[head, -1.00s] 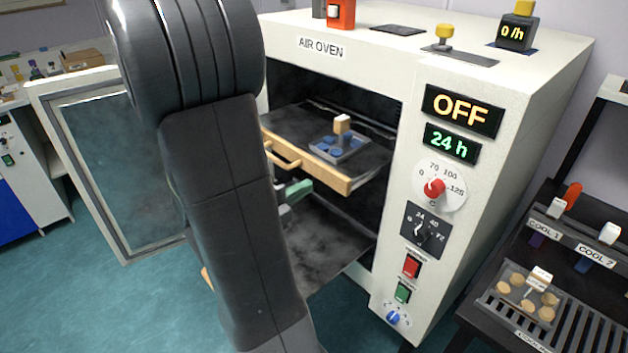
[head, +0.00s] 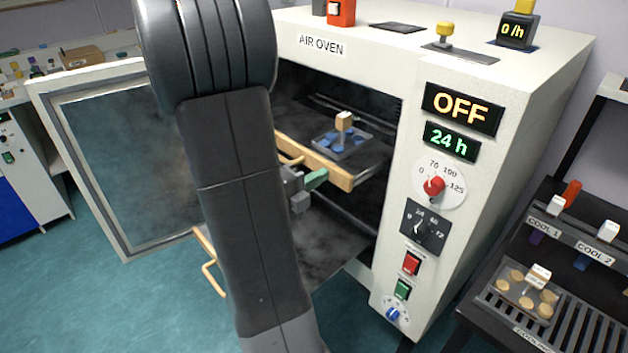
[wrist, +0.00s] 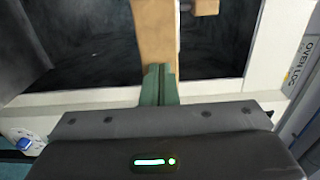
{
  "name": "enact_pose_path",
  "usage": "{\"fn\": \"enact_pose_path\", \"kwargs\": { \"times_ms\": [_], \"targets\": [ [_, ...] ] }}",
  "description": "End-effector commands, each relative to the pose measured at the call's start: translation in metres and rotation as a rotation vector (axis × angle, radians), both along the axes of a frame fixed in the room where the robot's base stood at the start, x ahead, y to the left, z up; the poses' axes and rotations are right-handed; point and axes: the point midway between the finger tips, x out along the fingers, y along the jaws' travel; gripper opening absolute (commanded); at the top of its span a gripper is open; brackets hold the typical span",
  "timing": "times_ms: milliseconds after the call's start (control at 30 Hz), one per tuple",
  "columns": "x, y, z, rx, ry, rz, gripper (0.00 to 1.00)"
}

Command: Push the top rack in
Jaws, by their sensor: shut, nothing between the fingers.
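The top rack, with its wooden front bar (head: 338,176) and handle, sticks out a little from the open air oven (head: 322,47). It carries a small tray (head: 345,147) of blue samples with a pale knob. My gripper (head: 317,179) is shut and empty, its green fingertips at the front bar, right of the handle. In the wrist view the green fingertips (wrist: 159,84) meet the end of the wooden bar (wrist: 154,35); whether they press on it I cannot tell. My arm hides the rack's left part.
The lower rack (head: 335,243) is pulled out below, with its handle (head: 208,262) at the left. The oven door (head: 125,160) stands open at left. A cooling stand (head: 560,310) is at right. The oven display reads OFF.

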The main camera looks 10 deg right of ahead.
Motion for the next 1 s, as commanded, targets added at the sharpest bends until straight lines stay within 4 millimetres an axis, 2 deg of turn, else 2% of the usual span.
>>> {"fn": "enact_pose_path", "kwargs": {
  "times_ms": [167, 600, 800, 1000],
  "targets": [
    [0.016, -0.025, -0.003, -0.001, -0.004, -0.006, 0.0],
    [0.073, -0.103, -0.003, -0.001, -0.002, -0.004, 0.0],
    [0.09, -0.126, -0.001, -0.002, -0.001, -0.003, 0.0],
    [0.098, -0.136, 0.0, -0.002, -0.001, 0.0, 0.0]
  ]
}}
